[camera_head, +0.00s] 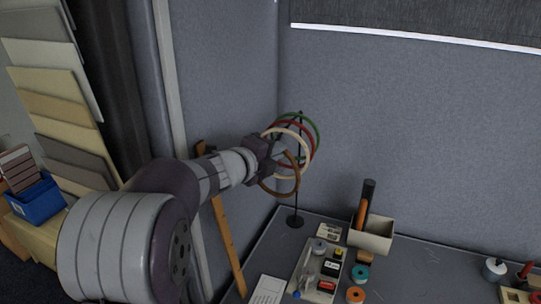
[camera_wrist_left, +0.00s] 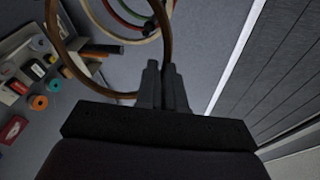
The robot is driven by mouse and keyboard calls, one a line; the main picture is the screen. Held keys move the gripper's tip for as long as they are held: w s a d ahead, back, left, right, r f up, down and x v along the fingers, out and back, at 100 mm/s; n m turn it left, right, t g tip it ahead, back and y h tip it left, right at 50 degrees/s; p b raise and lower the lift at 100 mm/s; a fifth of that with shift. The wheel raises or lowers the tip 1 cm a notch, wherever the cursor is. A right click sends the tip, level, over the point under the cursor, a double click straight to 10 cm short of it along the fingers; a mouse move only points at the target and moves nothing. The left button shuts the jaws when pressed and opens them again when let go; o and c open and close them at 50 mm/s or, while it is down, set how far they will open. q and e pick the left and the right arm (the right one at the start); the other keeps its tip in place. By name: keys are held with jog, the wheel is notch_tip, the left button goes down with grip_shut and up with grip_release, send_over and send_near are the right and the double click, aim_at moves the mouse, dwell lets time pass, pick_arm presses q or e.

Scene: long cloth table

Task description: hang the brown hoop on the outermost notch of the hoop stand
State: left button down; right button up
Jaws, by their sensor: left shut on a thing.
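The brown hoop (camera_head: 299,178) is held by my left gripper (camera_head: 276,149), beside the upper part of the hoop stand. In the left wrist view the fingers (camera_wrist_left: 162,82) are shut on the rim of the brown hoop (camera_wrist_left: 66,72). The hoop stand (camera_head: 295,221) is a thin black pole on a round base at the table's back left corner. Green, red and cream hoops hang near its top. The notches are too small to make out, and I cannot tell whether the brown hoop touches the stand. My right gripper is not in view.
A tray (camera_head: 306,268) with several small items stands in front of the stand. A grey holder (camera_head: 371,234) with upright tools is to its right. Tape rolls (camera_head: 360,272) lie nearby. A grey wall panel (camera_head: 400,130) rises close behind. The table's middle right is mostly clear.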

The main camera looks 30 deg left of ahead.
pick_arm(q)
jog(key=w, duration=0.3)
jog(key=shift+w+a+f, duration=0.1)
jog(key=shift+w+f, duration=0.5)
jog(key=shift+w, duration=0.2)
jog(key=c, duration=1.2)
grip_release()
jog(key=shift+o, duration=0.2)
jog(key=b+v, duration=0.1)
jog(key=v, duration=1.1)
jog(key=shift+s+b, duration=0.35)
